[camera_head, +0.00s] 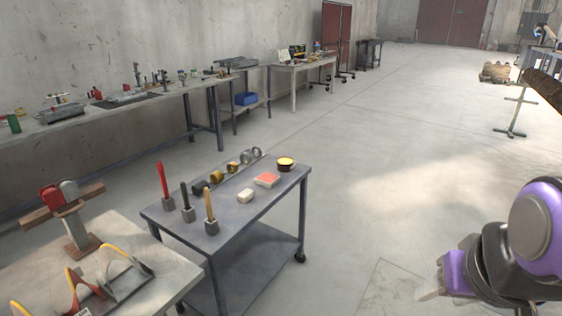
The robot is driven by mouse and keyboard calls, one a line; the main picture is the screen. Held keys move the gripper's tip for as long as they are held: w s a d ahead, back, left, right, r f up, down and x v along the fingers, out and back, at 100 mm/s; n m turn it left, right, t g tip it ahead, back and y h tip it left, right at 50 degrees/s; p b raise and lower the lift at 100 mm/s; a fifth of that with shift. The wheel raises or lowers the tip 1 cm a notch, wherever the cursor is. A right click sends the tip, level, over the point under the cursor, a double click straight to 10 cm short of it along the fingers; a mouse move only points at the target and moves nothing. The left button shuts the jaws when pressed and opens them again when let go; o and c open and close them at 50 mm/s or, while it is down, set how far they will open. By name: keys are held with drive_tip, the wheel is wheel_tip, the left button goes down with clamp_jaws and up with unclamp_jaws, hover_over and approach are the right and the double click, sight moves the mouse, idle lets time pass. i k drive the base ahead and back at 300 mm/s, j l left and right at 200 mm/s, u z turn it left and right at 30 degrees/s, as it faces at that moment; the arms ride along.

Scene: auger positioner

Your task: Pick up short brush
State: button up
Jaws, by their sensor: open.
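Three handled tools stand upright in grey block holders on the left part of a grey wheeled cart (228,230). One has a red handle (163,180), one a black handle (185,196) and one a light wooden handle (209,204). Their lower ends are hidden in the blocks, so I cannot tell which is the short brush. The wooden-handled one looks among the shorter. My gripper (432,287) is at the lower right, open, well to the right of the cart and apart from all the tools; its fingers show only partly.
A table with curved yellow pieces (117,258) stands at front left. Workbenches line the wall. Floor right of the cart is clear.

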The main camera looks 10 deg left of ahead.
sight(184, 187)
drive_tip(key=j+u, duration=0.1)
drive_tip(key=u, duration=0.3)
drive_tip(key=j+u, duration=0.1)
drive_tip(key=u, duration=0.3)
drive_tip(key=j+u, duration=0.1)
drive_tip(key=u, duration=1.9)
drive_tip(key=l+z, duration=0.1)
drive_tip(key=z, duration=1.35)
drive_tip(key=i+l+u, duration=0.1)
drive_tip(key=u, duration=0.3)
drive_tip(key=i+l+u, duration=0.15)
drive_tip(key=u, duration=0.2)
drive_tip(key=l+u, duration=0.15)
drive_tip(key=u, duration=0.25)
drive_tip(key=i+l+u, duration=0.2)
drive_tip(key=l, duration=0.2)
drive_tip(key=l+u, duration=0.2)
drive_tip(key=l, duration=0.25)
